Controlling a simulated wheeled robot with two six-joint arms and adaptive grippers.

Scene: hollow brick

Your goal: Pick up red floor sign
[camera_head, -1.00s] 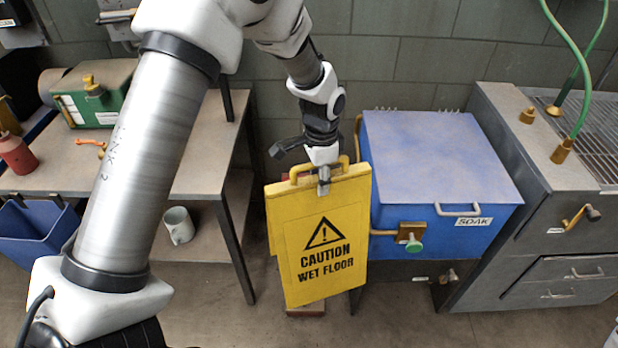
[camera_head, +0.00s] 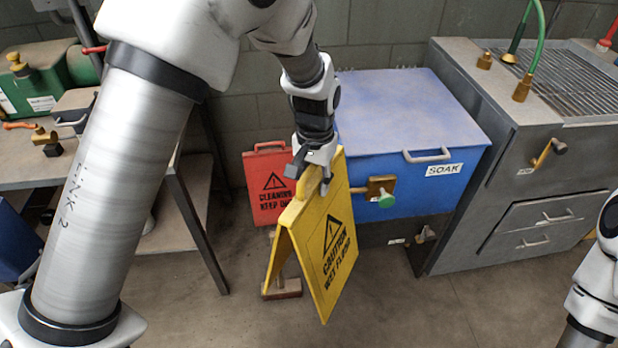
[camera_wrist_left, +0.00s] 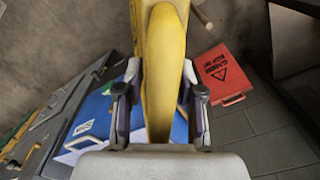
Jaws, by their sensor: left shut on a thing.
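The red floor sign (camera_head: 268,187) stands near the back wall, between the table and the blue box, partly hidden behind the yellow sign. It also shows in the left wrist view (camera_wrist_left: 221,74). My left gripper (camera_head: 318,178) is shut on the top handle of the yellow wet-floor sign (camera_head: 333,248), which hangs tilted and spread in front of the red one. In the left wrist view my left gripper (camera_wrist_left: 160,105) has its fingers on both sides of the yellow sign (camera_wrist_left: 163,60). Part of a white arm (camera_head: 595,270) of mine is at the right edge; its gripper is out of view.
A blue box (camera_head: 415,120) marked SOAK stands right of the signs. A grey cabinet (camera_head: 500,150) with drawers is further right. A table (camera_head: 185,200) with a dark leg is at left.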

